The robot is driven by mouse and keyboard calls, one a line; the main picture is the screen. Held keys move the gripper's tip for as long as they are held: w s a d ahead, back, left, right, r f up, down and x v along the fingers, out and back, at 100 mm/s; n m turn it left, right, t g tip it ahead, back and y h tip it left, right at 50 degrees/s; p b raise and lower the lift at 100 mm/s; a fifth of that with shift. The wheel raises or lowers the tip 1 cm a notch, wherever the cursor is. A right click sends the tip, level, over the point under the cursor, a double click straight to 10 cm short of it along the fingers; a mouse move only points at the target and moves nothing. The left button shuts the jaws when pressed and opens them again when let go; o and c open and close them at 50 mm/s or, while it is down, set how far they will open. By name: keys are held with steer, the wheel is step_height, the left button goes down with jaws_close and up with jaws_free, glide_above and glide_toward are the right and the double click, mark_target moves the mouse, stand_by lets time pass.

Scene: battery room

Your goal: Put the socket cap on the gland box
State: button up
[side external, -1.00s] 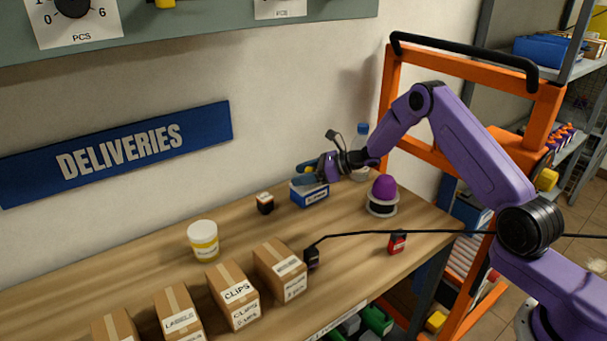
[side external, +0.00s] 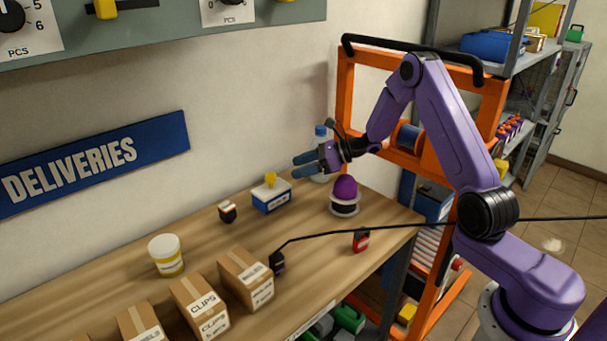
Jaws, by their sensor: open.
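A small yellow piece, which looks like the socket cap (side external: 271,180), sits on top of a blue and white box, which looks like the gland box (side external: 272,199). The cap appears upright and touching the box's top; how well it is seated is too small to tell. My gripper (side external: 298,166) is open and empty, its blue fingers pointing left. It is above and to the right of the box, apart from the cap, in front of a blue-capped bottle (side external: 320,133).
A purple dome on a white and black base (side external: 345,194) stands right of the box. A small dark block with a pale top (side external: 227,211), a tub (side external: 166,255), a red item (side external: 361,240) and several cartons (side external: 246,279) share the bench. A black cable (side external: 400,231) crosses in front.

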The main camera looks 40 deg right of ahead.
steer(key=s+a+r+n+g, duration=0.3)
steer(key=s+a+n+g, duration=0.3)
steer(key=s+a+n, duration=0.4)
steer(key=s+a+r+n+g, duration=0.3)
steer(key=s+a+n+g, duration=0.4)
steer(key=s, duration=0.4)
steer(key=s+d+r+n+t+h, duration=0.1)
steer(key=s+d+n+h, duration=0.2)
steer(key=s+n, duration=0.8)
steer(key=s+d+r+n+t+h, duration=0.1)
steer(key=s+d+n+h, duration=0.3)
steer(key=s+n, duration=0.7)
steer(key=shift+s+d+n+t+h, duration=0.2)
steer(key=shift+s+n+t+h, duration=0.1)
steer(key=shift+s+t+h, duration=0.65)
